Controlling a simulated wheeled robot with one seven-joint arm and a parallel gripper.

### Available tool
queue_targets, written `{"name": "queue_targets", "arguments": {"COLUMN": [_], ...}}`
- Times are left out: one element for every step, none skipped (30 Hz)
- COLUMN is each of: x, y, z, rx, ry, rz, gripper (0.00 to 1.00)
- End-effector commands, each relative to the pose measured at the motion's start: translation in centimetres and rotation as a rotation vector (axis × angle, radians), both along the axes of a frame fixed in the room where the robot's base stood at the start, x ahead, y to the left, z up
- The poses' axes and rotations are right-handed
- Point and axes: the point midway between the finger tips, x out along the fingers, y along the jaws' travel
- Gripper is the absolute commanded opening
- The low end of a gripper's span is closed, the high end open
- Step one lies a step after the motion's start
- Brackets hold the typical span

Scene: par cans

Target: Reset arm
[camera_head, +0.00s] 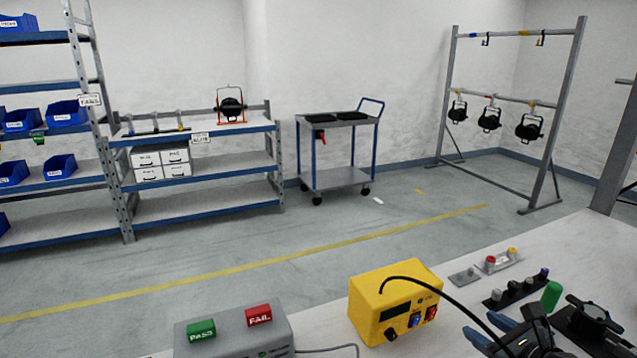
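A white workbench (452,345) fills the lower right. On it stand a yellow tester box (390,290) with blue and red switches and a grey box (235,335) with a green PASS block (201,331) and a red FAIL block (259,315).
Small parts (500,259) and a black item (593,318) sit on the bench's right. Beyond are a shelf with blue bins (67,113), a lower shelf (205,205), a cart (338,178) and a rack of hanging par cans (489,119). Open floor lies between.

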Motion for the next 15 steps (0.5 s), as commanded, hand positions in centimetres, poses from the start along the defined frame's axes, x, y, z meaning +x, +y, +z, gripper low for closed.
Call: {"name": "queue_targets", "arguments": {"x": [-1.2,-1.9,-2.8,-3.6,-4.4,-5.4,-6.1,-6.8,-7.7,-8.4,-9.0,-9.8,-10.4,-11.0,-11.6], "y": [-2.8,-4.5,-6.9,-8.7,-10.5,-12.7,-14.3,-15.8,-17.7,-18.9,-20.2,-21.7,-22.7,-23.6,-24.7], "z": [-0.3,-0.4,-0.3,-0.1,0.2,0.6,1.0,1.5,2.2,2.8,3.4,4.2,4.9,5.6,6.5], "rx": [-0.080,-0.136,-0.219,-0.285,-0.352,-0.437,-0.503,-0.568,-0.652,-0.715,-0.778,-0.862,-0.924,-0.986,-1.066], "ry": [0.030,0.048,0.075,0.096,0.117,0.145,0.165,0.184,0.209,0.228,0.247,0.273,0.290,0.308,0.329], "rz": [-0.021,-0.031,-0.046,-0.057,-0.066,-0.077,-0.084,-0.091,-0.098,-0.101,-0.104,-0.106,-0.106,-0.104,-0.102], "gripper": [0.51,0.51,0.51,0.51,0.51,0.51,0.51,0.51,0.51,0.51,0.51,0.51,0.51,0.51,0.51]}}
